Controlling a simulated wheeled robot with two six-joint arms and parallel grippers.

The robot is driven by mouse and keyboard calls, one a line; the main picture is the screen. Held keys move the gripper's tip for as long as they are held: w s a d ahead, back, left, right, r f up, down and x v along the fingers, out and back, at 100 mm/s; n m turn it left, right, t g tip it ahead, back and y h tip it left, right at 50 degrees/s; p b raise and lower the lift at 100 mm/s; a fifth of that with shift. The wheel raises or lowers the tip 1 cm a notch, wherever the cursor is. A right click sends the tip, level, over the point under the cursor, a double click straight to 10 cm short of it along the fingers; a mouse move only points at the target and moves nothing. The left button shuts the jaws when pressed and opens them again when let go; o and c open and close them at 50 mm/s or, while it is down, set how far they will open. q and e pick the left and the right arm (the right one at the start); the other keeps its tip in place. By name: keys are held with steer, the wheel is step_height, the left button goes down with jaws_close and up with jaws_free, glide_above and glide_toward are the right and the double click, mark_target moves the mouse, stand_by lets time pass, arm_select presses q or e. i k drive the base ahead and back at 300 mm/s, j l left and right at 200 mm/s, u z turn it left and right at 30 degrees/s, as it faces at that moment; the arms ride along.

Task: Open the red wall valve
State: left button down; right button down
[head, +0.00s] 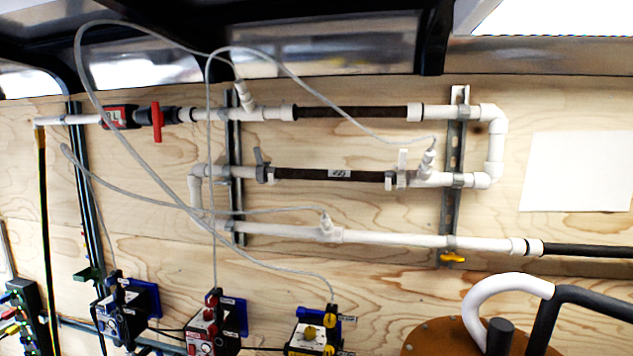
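The red wall valve (157,121) is on the upper white pipe at the left of the head view. Its red handle stands upright, across the line of the pipe, on a black valve body. A red flow meter (118,117) with a small display sits just left of it on the same pipe. Neither of my grippers shows in the head view, so their distance from the valve cannot be seen.
Thin grey tubes (212,130) hang in front of the wall near the valve. Several pump units (212,325) stand below. A yellow-handled valve (453,258) is under the lower pipe. A brown round lid (440,338) with hoses is at the bottom right.

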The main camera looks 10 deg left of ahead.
mark_target(157, 117)
steer(key=u, duration=1.4)
